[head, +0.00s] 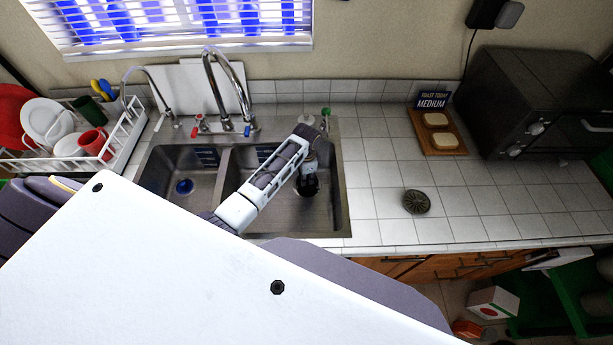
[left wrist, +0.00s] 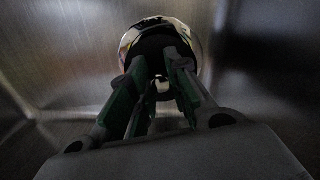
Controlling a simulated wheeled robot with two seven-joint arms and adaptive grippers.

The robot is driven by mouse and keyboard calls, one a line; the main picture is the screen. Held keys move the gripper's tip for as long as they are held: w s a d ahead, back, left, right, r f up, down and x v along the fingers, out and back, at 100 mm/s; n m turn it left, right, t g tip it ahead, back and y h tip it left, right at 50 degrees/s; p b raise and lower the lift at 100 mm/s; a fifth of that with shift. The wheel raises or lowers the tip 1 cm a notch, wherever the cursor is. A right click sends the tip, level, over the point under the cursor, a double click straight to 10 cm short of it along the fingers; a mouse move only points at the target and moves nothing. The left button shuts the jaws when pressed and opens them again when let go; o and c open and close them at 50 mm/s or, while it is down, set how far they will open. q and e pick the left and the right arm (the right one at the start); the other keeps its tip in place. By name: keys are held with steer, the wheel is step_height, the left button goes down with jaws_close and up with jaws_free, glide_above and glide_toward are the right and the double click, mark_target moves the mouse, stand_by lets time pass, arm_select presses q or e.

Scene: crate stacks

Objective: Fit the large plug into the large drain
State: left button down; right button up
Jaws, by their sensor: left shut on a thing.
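The double sink has a smaller left basin (head: 165,164) and a larger right basin (head: 245,165). My left gripper (head: 308,187) reaches down into the right basin, near its right wall. In the left wrist view my left gripper (left wrist: 155,85) is shut, its green-padded fingers close around a small pale part, which I take to be the large plug's knob (left wrist: 162,86). A shiny round metal rim (left wrist: 196,42) with a dark middle shows just beyond the fingertips. I cannot tell whether it belongs to the plug or the large drain. My right gripper is out of view.
A blue round piece (head: 184,187) lies in the left basin. A tall faucet (head: 222,80) rises behind the sink. A dark round strainer-like disc (head: 417,201) lies on the tiled counter at right. A dish rack (head: 128,150) stands left, a toaster oven (head: 530,105) right.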

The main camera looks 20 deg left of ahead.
arm_select(q)
steer(key=shift+p, duration=0.55)
stand_by(0.8)
steer(key=shift+f+b, duration=0.4)
steer(key=shift+f, duration=1.1)
stand_by(1.4)
steer(key=c, duration=1.3)
jaws_free()
steer(key=shift+a+r, duration=0.1)
steer(key=shift+r, duration=5.9)
